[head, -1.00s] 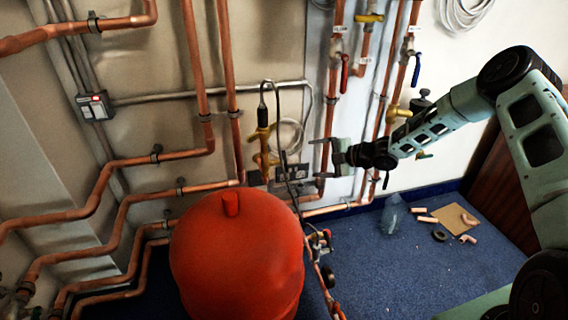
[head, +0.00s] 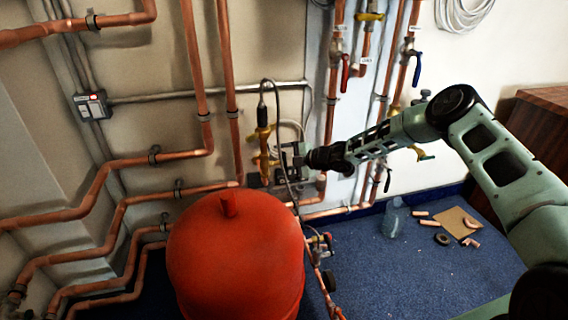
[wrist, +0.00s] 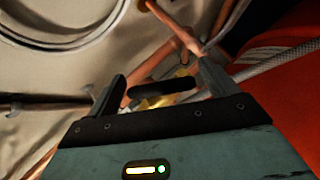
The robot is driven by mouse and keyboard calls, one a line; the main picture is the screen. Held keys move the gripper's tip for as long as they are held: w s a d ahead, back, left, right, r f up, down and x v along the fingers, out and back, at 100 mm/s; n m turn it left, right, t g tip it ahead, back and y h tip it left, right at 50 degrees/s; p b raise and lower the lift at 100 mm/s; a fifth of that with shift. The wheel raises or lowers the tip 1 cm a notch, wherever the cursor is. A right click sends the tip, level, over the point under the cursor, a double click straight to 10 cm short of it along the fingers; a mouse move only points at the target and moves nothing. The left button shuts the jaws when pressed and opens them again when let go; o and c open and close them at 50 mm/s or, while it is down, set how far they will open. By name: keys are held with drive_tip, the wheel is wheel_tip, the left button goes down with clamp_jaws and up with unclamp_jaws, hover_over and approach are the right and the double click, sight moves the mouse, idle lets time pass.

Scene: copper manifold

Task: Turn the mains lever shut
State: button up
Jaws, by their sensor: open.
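A dark lever-like handle (wrist: 163,90) shows between my gripper's fingers in the wrist view, with brass valve parts (wrist: 178,99) just beyond it. No label on it is readable, so I cannot confirm it is the mains lever. My gripper (head: 286,157) is open beside the brass fittings (head: 263,140) on the wall, behind the red tank. In the wrist view its two fingers (wrist: 157,84) stand apart on either side of the handle. I cannot tell whether they touch it. In the head view the gripper hides the handle.
The red tank (head: 236,250) stands close in front and below. A dark hose (head: 280,120) loops down past my gripper. Copper pipes surround it. A red lever (head: 345,73) and a blue lever (head: 417,68) hang on valves to the right.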

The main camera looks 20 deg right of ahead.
drive_tip(key=c, duration=1)
